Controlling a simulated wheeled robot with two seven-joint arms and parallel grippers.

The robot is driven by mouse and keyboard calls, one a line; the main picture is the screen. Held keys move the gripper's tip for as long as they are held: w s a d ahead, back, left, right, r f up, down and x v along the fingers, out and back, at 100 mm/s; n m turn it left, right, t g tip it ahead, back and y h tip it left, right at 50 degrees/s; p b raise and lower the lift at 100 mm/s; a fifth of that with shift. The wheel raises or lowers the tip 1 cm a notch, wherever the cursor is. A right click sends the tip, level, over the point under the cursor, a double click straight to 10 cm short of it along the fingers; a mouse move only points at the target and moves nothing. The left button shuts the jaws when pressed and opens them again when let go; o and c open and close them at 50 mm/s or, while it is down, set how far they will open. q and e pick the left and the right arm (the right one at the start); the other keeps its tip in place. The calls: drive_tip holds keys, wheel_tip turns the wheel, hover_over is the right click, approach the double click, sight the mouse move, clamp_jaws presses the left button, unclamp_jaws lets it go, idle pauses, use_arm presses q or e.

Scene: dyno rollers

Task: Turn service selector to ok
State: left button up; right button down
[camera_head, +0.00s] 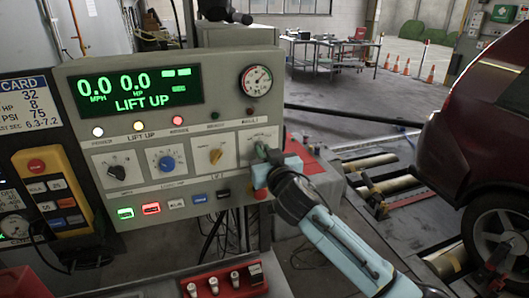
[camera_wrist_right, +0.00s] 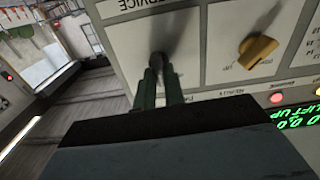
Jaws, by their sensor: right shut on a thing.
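The service selector is a dark knob (camera_wrist_right: 158,60) under the label ending in "VICE" in the right wrist view. My right gripper (camera_wrist_right: 159,84) has its two green fingers shut on this knob, one on each side. In the head view my right gripper (camera_head: 264,157) reaches the rightmost selector plate of the grey control panel (camera_head: 230,75) and covers most of the knob. The knob's pointer and most of its position marks are hidden, so I cannot tell its setting. My left gripper is not in view.
Left of it on the panel are a yellow knob (camera_head: 215,156), a blue knob (camera_head: 167,163) and a black knob (camera_head: 116,172). The green display (camera_head: 130,92) reads LIFT UP. A yellow pendant (camera_head: 50,190) hangs at left. A dark red car (camera_head: 480,130) stands at right.

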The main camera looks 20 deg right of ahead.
drive_tip(key=shift+a+n+p, duration=0.15)
drive_tip(key=shift+n+p, duration=1.7)
drive_tip(key=shift+n, duration=1.85)
drive_tip(key=shift+f, duration=0.1)
drive_tip(key=c, duration=1.5)
unclamp_jaws()
drive_tip(key=shift+s, duration=0.1)
drive_tip(key=s+b, duration=0.1)
drive_tip(key=s, duration=1.2)
drive_tip(key=shift+s+d, duration=0.15)
drive_tip(key=shift+d, duration=0.05)
